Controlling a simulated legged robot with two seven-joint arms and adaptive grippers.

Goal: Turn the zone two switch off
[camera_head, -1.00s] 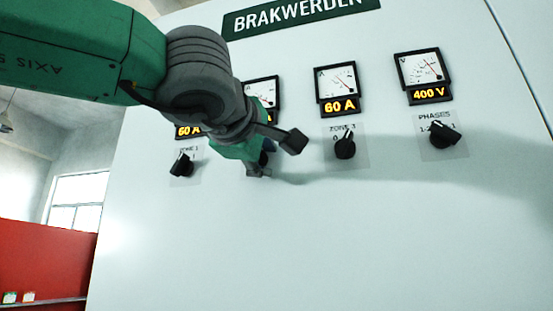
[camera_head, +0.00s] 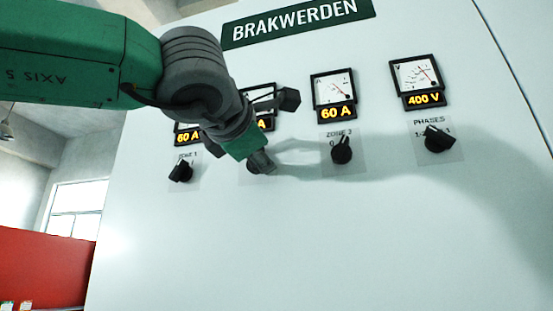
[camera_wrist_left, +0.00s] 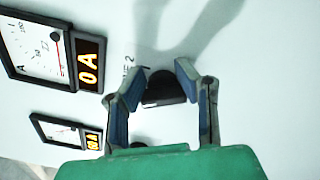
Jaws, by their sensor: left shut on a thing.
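The zone two switch (camera_wrist_left: 163,90) is a black rotary knob on the pale panel. In the left wrist view it sits between the two fingers of my left gripper (camera_wrist_left: 159,76), with part of its label, ending in 2, beside it. In the head view my left gripper (camera_head: 262,163) is shut on the knob and hides most of it. The zone two display (camera_wrist_left: 90,65) reads 0 A in the wrist view; my wrist partly covers it in the head view. My right gripper is not in view.
The zone 1 knob (camera_head: 181,171) is left of my gripper; the zone 3 knob (camera_head: 341,150) and phases knob (camera_head: 437,139) are to the right. The zone 3 display (camera_head: 337,113) reads 60 A. The panel below the knobs is bare.

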